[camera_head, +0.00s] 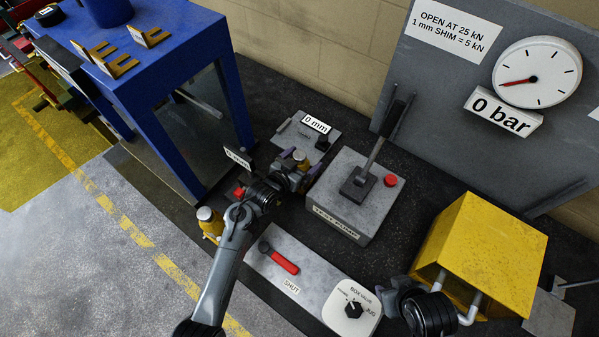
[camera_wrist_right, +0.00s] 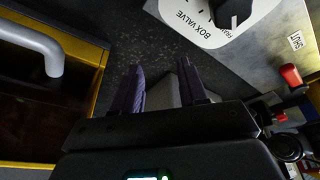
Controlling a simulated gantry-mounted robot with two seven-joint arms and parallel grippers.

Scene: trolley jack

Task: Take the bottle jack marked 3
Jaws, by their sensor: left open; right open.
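I can read no number 3 on any jack. One small yellow bottle-shaped body with a pale top (camera_head: 209,221) stands left of my left forearm, partly hidden by it. Another yellow body (camera_head: 301,160) shows at the tips of my left gripper (camera_head: 291,167), in front of a plate marked 0 mm (camera_head: 315,124). My left gripper is open; whether its fingers are around or beside that body I cannot tell. My right gripper (camera_head: 394,300) is open at the lower right, and its purple fingers show empty in the right wrist view (camera_wrist_right: 165,88).
A grey test pump (camera_head: 343,210) with an upright lever stands right of the left gripper. A yellow open box (camera_head: 493,254) stands near the right gripper. A red-handled valve plate (camera_head: 278,258) and box valve dial (camera_head: 352,308) lie in front. A blue press frame (camera_head: 170,75) stands left.

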